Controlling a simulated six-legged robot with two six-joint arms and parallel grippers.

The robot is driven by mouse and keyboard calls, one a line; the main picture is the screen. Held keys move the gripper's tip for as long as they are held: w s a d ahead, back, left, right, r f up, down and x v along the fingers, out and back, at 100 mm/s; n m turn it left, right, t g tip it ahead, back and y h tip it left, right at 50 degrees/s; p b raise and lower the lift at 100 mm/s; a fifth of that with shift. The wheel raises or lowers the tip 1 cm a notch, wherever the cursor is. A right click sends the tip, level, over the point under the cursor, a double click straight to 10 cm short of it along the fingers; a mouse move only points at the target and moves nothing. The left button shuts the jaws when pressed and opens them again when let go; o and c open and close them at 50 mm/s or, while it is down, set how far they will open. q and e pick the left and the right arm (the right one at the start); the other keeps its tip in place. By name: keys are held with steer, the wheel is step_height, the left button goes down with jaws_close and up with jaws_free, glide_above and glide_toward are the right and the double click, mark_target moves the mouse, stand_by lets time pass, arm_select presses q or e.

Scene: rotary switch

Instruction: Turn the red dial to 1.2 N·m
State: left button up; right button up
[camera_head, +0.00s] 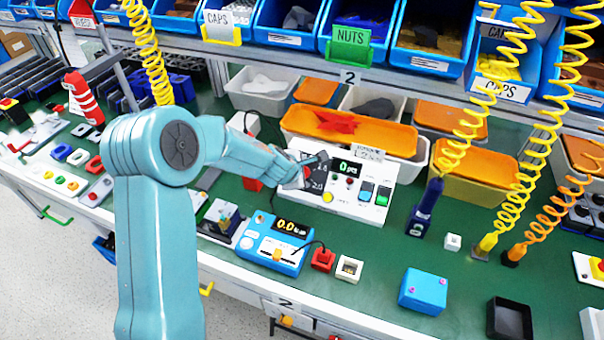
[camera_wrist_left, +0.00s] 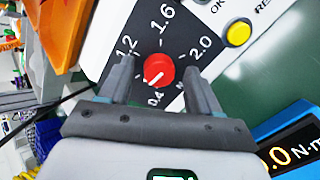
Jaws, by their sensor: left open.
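The red dial (camera_wrist_left: 158,69) shows in the left wrist view on a dark scale plate marked 0.4, 1.2, 1.6 and 2.0. Its white pointer line points to the lower left, near the 0.4 mark. My left gripper (camera_wrist_left: 157,64) is open, with one finger on each side of the dial; I cannot tell whether they touch it. In the head view my left gripper (camera_head: 308,172) is at the left part of the white control box (camera_head: 352,205) and largely hides the dial. My right gripper is not in view.
A blue torque meter (camera_head: 268,249) reading 0.0 stands in front of the box, with a small red block (camera_head: 323,260) beside it. An orange tray (camera_head: 375,133) lies behind. Yellow coiled hoses (camera_head: 520,130) hang at the right.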

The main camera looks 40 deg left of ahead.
arm_select(q)
steer(key=shift+a+f, duration=0.1)
steer(key=shift+w, duration=0.1)
steer(key=c, duration=1)
steer(key=shift+c, duration=0.2)
